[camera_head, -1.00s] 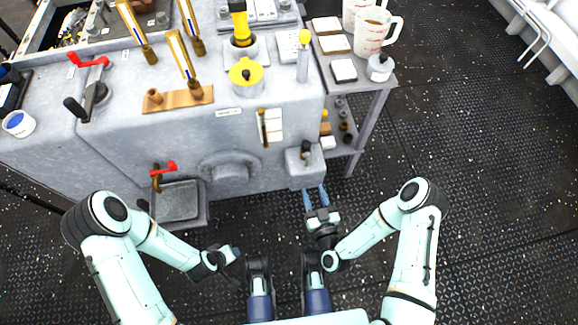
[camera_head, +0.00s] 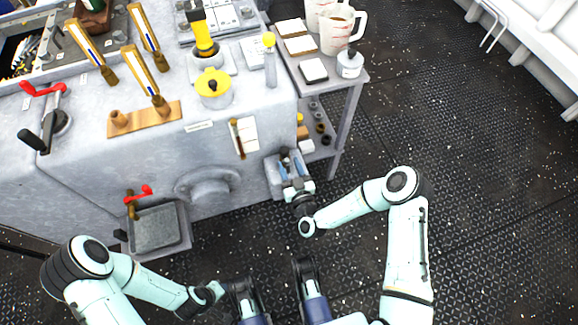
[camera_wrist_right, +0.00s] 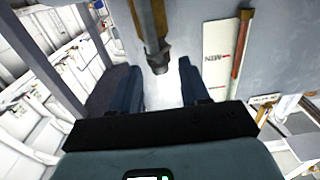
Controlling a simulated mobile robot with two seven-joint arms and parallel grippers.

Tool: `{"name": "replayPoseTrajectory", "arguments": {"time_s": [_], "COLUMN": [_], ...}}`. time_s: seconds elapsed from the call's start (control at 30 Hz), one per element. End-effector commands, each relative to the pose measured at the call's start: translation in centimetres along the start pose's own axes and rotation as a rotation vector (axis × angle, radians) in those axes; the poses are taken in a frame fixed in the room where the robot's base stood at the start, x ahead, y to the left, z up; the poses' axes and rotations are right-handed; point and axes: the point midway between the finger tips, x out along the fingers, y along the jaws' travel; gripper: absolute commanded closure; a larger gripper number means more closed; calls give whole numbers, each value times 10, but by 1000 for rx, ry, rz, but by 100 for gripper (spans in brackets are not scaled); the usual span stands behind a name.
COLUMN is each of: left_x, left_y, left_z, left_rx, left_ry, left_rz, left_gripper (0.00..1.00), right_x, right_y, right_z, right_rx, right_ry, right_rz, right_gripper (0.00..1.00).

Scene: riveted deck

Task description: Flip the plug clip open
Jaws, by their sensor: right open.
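The grey plug box (camera_head: 271,178) sits low on the front of the machine, at its right end. A dark upright part with a brownish shaft, apparently the plug clip (camera_head: 284,154), stands on it. In the right wrist view the clip (camera_wrist_right: 152,38) hangs down from the top, its dark end just ahead of and between the fingertips. My right gripper (camera_head: 291,165) is open at the box, its blue fingers apart (camera_wrist_right: 162,82) with nothing clamped. Part of the box is hidden behind the gripper. My left gripper (camera_head: 215,289) hangs low over the floor, away from the box; its fingers are unclear.
A side table (camera_head: 352,78) with jugs and white-topped blocks stands right of the box. A grey tray (camera_head: 160,228) with a red-handled tap (camera_head: 139,194) sticks out on the left. A brush (camera_head: 237,138) hangs above the box. The dark floor (camera_head: 480,190) on the right is clear.

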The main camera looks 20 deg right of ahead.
Motion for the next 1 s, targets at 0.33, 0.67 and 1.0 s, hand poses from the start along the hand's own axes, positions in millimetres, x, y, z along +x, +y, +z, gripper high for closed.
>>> {"name": "replayPoseTrajectory", "arguments": {"time_s": [0.33,0.67,1.0], "left_x": [1,1,6], "left_y": [-2,-1,-6], "left_z": [2,2,8], "left_rx": [-2,-2,-8], "left_ry": [-7,-6,-26], "left_rz": [-3,-2,-11], "left_gripper": [57,57,57], "right_x": [4,4,4], "right_y": [0,0,4], "right_z": [-1,0,0], "right_rx": [0,0,-4], "right_ry": [0,0,1], "right_rz": [-1,-4,-120], "right_gripper": [58,100,100]}}
